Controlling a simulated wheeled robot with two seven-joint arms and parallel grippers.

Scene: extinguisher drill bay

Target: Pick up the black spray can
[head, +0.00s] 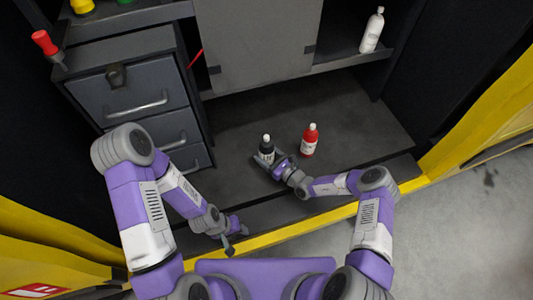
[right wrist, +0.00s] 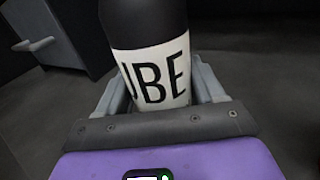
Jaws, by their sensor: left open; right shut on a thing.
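The black spray can (head: 267,149) with a white label stands on the dark floor of the bay in the head view. In the right wrist view the can (right wrist: 152,75) fills the space between the fingers, with the letters "UBE" on its label. My right gripper (head: 272,162) is shut on the can, with a finger on each side. The gripper also shows in the right wrist view (right wrist: 158,97). My left gripper (head: 228,246) is open and empty, low near the yellow edge. Whether the can's base touches the floor is hidden.
A red bottle (head: 310,140) stands just right of the can. A white bottle (head: 372,30) stands on the shelf at the upper right. A grey drawer cabinet (head: 135,97) is at the left. A yellow sill (head: 290,232) runs along the front.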

